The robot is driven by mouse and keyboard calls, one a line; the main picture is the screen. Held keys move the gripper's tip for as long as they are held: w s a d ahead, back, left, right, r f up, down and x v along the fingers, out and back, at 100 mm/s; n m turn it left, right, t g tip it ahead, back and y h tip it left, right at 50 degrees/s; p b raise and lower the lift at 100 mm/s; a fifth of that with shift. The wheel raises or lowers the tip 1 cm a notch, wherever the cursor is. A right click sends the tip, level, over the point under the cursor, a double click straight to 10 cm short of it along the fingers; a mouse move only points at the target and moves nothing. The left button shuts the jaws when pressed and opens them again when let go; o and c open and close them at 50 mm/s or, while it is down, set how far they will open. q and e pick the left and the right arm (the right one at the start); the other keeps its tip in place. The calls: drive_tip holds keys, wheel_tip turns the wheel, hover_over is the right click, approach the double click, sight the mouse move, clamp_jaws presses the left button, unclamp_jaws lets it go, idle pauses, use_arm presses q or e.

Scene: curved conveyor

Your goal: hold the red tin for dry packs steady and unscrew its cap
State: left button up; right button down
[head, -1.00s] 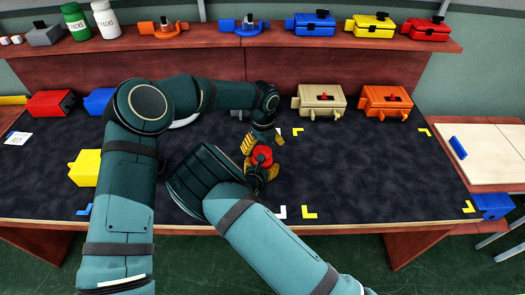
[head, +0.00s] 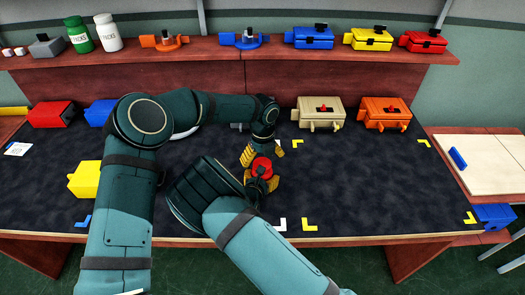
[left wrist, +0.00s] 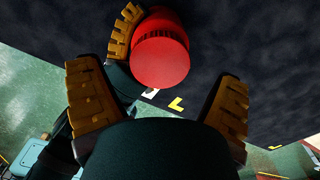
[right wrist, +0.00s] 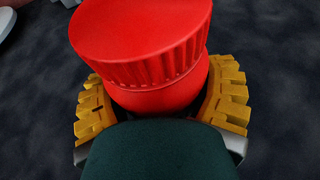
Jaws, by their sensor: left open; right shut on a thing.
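The red tin (right wrist: 165,96) stands upright with its wide, ribbed red cap (right wrist: 140,42) on top. My right gripper (right wrist: 160,108) is shut on the tin's body, with one yellow finger on each side below the cap. In the head view the red cap (head: 261,168) shows just above my right gripper (head: 262,186), and the tin's body is mostly hidden. My left gripper (head: 263,154) is open beside the cap, on its far side. In the left wrist view the cap (left wrist: 160,55) lies ahead of the spread fingers (left wrist: 160,100), and they do not touch it.
A tan box (head: 320,112) and an orange box (head: 386,114) stand at the back right of the dark mat (head: 370,180). Red (head: 50,114) and yellow (head: 84,178) boxes stand at left. Bottles and more boxes line the raised shelf (head: 200,58). The mat's right side is clear.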

use_arm(q)
drive_tip(key=shift+f, duration=1.25)
drive_tip(key=c, duration=1.3)
drive_tip(key=o, duration=1.2)
drive_tip(key=shift+o, duration=0.2)
drive_tip(key=shift+r, duration=2.3)
use_arm(e)
unclamp_jaws()
